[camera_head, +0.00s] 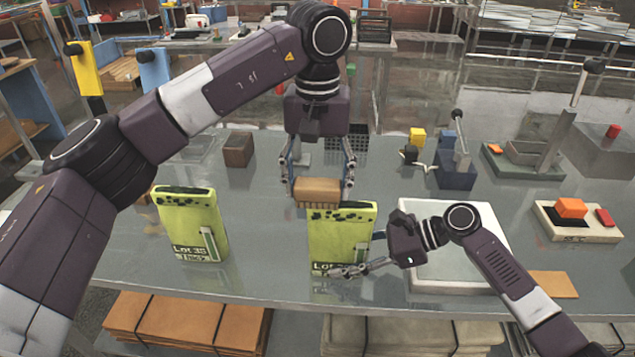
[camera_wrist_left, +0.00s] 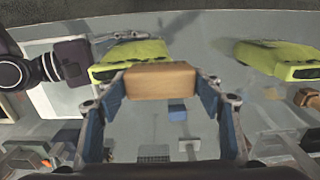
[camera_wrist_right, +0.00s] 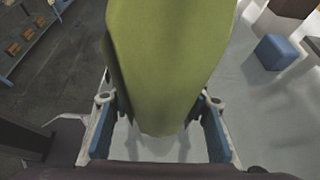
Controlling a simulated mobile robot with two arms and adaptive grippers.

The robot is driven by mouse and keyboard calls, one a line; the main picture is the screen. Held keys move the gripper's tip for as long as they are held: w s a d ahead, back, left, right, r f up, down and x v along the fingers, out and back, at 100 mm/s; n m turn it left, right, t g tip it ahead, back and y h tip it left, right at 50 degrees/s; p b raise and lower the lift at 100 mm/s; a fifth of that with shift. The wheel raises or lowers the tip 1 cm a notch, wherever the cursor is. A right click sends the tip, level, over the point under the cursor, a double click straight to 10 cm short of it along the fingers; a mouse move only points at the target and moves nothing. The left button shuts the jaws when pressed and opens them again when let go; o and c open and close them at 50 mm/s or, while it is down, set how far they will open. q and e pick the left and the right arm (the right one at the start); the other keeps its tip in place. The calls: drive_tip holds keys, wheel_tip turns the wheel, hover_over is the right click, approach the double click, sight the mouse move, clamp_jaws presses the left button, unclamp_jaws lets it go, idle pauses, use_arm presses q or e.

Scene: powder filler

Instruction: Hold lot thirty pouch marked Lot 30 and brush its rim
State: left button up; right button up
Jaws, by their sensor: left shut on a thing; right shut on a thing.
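A yellow-green pouch (camera_head: 338,232) with a dark-speckled rim stands upright at the table's front middle. Its label starts "Lot" and is partly hidden. My right gripper (camera_head: 362,255) is shut on this pouch from the right, low on its body; the pouch fills the middle of the right wrist view (camera_wrist_right: 168,60). My left gripper (camera_head: 318,188) is shut on a tan wooden brush block (camera_head: 317,187), also in the left wrist view (camera_wrist_left: 160,80).
A second yellow-green pouch (camera_head: 188,225) marked Lot 35 stands to the left. A white tray (camera_head: 485,272) lies to the right, behind my right arm. A brown block (camera_head: 238,150), a blue device (camera_head: 456,170) and a switch box (camera_head: 578,222) stand farther off.

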use_arm(q)
drive_tip(key=shift+d+f, duration=0.1)
drive_tip(key=shift+d, duration=0.1)
drive_tip(key=shift+d, duration=1)
drive_tip(key=shift+d, duration=0.2)
drive_tip(key=shift+d, duration=0.9)
drive_tip(key=shift+d, duration=0.1)
drive_tip(key=shift+w+d, duration=0.1)
drive_tip(key=shift+d, duration=0.95)
drive_tip(key=shift+d, duration=0.1)
drive_tip(key=shift+d, duration=1)
drive_tip(key=shift+a, duration=0.15)
